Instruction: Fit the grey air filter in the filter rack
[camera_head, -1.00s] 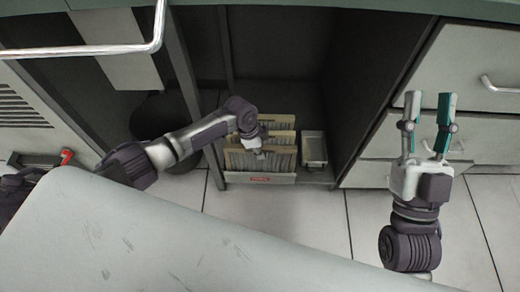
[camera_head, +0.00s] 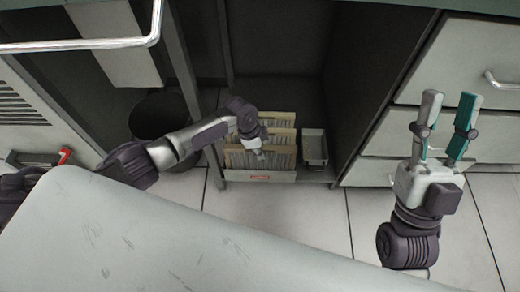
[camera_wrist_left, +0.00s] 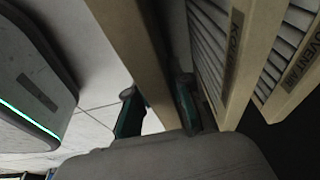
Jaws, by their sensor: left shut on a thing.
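The filter rack (camera_head: 235,177) stands low inside the open cabinet, a pale front with a red label. Several filters with tan frames and grey pleats stand upright in it, one behind another. My left gripper (camera_head: 260,154) reaches into the cabinet at the front filter. In the left wrist view its teal fingers are shut on the tan frame edge of an air filter (camera_wrist_left: 138,50), with other filters (camera_wrist_left: 245,60) standing close beside it on the right. The lower part of the held filter is hidden there. My right gripper (camera_head: 450,97) is open and empty before the drawers.
A small light tray (camera_head: 314,147) sits right of the rack. A dark bin (camera_head: 160,118) stands left of the cabinet post. Drawers (camera_head: 470,65) are at the right, a pale worktop (camera_head: 130,235) in front. The tiled floor (camera_head: 290,215) before the rack is clear.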

